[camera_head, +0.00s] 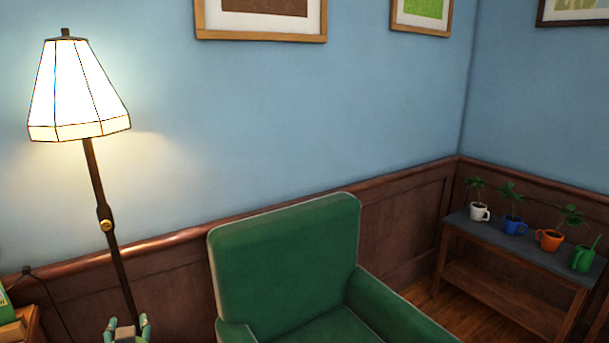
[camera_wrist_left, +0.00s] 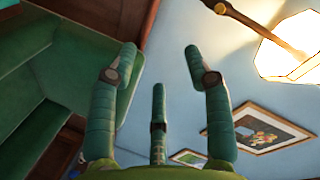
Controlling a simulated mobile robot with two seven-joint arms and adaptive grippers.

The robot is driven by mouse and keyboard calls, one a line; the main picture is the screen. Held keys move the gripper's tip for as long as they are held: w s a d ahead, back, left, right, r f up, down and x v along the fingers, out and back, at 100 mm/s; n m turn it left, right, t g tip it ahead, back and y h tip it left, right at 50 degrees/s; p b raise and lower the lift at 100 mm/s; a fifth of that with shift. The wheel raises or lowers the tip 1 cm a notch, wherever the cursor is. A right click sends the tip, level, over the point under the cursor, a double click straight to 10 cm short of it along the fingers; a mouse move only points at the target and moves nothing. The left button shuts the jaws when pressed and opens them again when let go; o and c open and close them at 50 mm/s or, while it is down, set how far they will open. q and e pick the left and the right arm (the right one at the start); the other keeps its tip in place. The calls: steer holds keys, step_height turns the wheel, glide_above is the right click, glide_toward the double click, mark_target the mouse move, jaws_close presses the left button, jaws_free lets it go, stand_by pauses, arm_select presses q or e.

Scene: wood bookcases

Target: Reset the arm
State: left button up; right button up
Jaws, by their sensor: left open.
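My left gripper (camera_head: 126,329) shows at the bottom edge of the head view, low in front of the lamp pole, with only its green fingertips in sight. In the left wrist view the same gripper (camera_wrist_left: 160,53) has its green fingers spread apart with nothing between them. The rest of my left arm is out of the head view. My right gripper is in neither view.
A lit floor lamp (camera_head: 78,92) stands at left. A green armchair (camera_head: 285,255) is right of my gripper. A low shelf table (camera_head: 470,226) with several potted plants stands at far right. Framed pictures hang on the blue wall (camera_head: 370,110).

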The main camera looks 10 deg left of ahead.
arm_select(q)
steer(key=s+d+f+g+h, duration=0.35)
steer(key=s+d+f, duration=0.35)
steer(key=f, duration=0.3)
steer(key=s+d+f+m+g+h, duration=0.1)
steer(key=s+d+f+g+h, duration=0.25)
steer(key=s+d, duration=0.45)
steer(key=s+d+f+g+h, duration=0.2)
steer(key=s+d+f, duration=0.3)
steer(key=s, duration=0.4)
step_height(320, 180, down, 24)
steer(key=s+d+g, duration=0.1)
steer(key=s, duration=0.2)
steer(key=s+a+f+g, duration=0.1)
steer(key=s+a+f, duration=0.1)
steer(key=s+f, duration=1)
steer(key=s, duration=0.2)
steer(key=shift+s+a+f+g, duration=0.15)
steer(key=shift+s+a+g, duration=0.15)
steer(key=shift+s+a, duration=0.1)
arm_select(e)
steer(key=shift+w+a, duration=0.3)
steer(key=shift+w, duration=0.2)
